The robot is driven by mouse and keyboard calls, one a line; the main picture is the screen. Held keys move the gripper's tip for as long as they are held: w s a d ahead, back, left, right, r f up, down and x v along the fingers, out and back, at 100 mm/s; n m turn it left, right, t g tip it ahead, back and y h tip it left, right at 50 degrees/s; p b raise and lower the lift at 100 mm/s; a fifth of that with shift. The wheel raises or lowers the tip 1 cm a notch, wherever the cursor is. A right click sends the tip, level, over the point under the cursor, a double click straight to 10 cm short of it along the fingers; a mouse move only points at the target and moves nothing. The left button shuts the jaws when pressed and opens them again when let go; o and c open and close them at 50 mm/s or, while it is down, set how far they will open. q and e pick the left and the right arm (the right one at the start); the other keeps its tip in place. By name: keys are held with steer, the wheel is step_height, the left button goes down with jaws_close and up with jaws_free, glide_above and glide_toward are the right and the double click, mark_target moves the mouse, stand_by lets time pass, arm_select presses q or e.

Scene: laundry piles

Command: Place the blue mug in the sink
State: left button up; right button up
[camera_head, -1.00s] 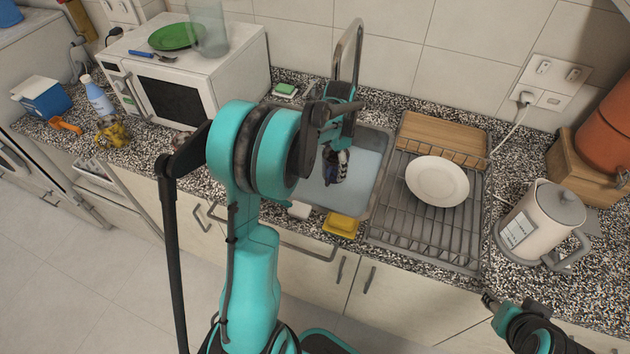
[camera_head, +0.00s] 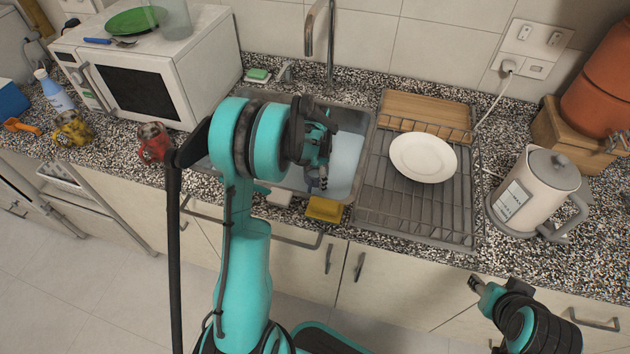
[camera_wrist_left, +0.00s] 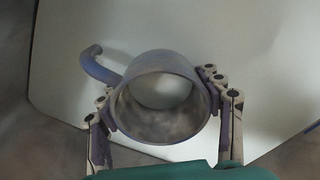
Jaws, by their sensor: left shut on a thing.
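My left gripper (camera_head: 318,184) reaches down into the sink (camera_head: 347,160), with its fingers below the level of the counter. In the left wrist view the gripper (camera_wrist_left: 165,112) is shut on the blue mug (camera_wrist_left: 160,122), one finger on each side of its round body. The mug's open mouth faces the wrist camera and its handle points to the upper left. A pale surface lies behind it; I cannot tell whether the mug touches it. In the head view my arm and gripper hide most of the mug. My right gripper (camera_head: 476,285) is at the lower right, away from the counter items.
The faucet (camera_head: 331,40) rises behind the sink. A dish rack (camera_head: 415,215) with a white plate (camera_head: 423,158) stands right of it, then a kettle (camera_head: 535,190). A yellow sponge (camera_head: 324,209) lies at the front edge. A red mug (camera_head: 153,142) and microwave (camera_head: 150,70) are left.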

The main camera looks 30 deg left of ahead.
arm_select(q)
steer(key=shift+f, duration=0.35)
steer(key=shift+r, duration=0.1)
steer(key=o, duration=1)
steer(key=shift+f, duration=0.2)
steer(key=o, duration=0.4)
steer(key=shift+r, duration=0.1)
